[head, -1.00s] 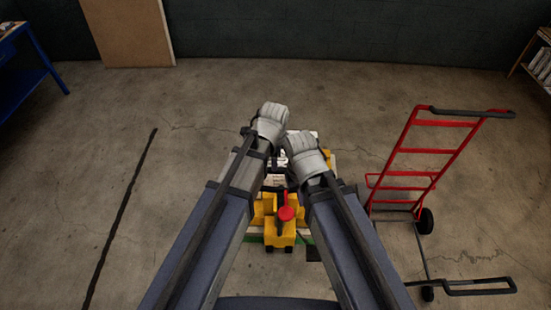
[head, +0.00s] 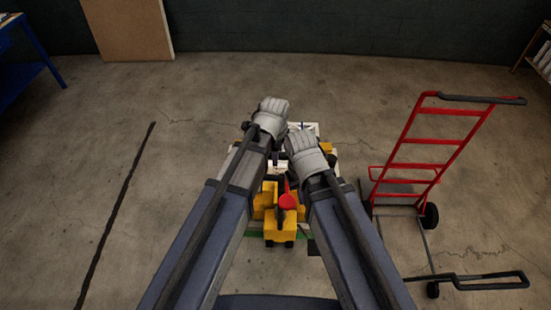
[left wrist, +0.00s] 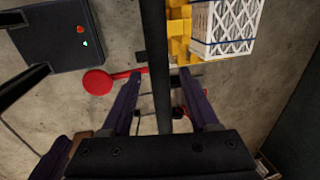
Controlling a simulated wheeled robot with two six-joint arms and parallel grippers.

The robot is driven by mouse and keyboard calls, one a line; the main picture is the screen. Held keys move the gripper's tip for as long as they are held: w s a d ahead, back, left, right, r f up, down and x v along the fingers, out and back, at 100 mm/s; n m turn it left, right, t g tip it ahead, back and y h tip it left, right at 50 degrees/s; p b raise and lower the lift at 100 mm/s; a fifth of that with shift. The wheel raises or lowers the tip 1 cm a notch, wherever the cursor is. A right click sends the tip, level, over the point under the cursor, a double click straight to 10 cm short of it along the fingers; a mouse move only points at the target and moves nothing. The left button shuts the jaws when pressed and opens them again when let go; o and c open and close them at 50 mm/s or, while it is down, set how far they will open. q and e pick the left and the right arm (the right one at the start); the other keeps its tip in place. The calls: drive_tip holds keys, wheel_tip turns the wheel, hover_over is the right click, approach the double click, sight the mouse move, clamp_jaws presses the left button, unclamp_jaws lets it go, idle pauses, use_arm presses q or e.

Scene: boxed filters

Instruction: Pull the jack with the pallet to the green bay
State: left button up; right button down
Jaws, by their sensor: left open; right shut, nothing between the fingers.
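The yellow pallet jack (head: 279,236) stands in the middle of the head view, with a red part (head: 288,200) on top. My two arms partly cover it. The left wrist view shows a red round part (left wrist: 97,82), yellow structure (left wrist: 178,28) and a white boxed filter (left wrist: 226,26) with a lattice face. The pallet is mostly hidden. My left gripper (head: 270,110) is open above the load's far left side. My right gripper (head: 307,152) is shut and empty, just right of it and nearer. Contact with the jack cannot be told.
A red hand truck (head: 425,141) stands close on the right, its black bar low in front. A dark line (head: 121,207) runs along the floor on the left. A blue table (head: 42,60) is at the far left, a brown board (head: 127,28) at the back wall. Floor between is clear.

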use_arm(q)
drive_tip(key=shift+f, duration=0.2)
clamp_jaws()
idle(0.4)
idle(1.0)
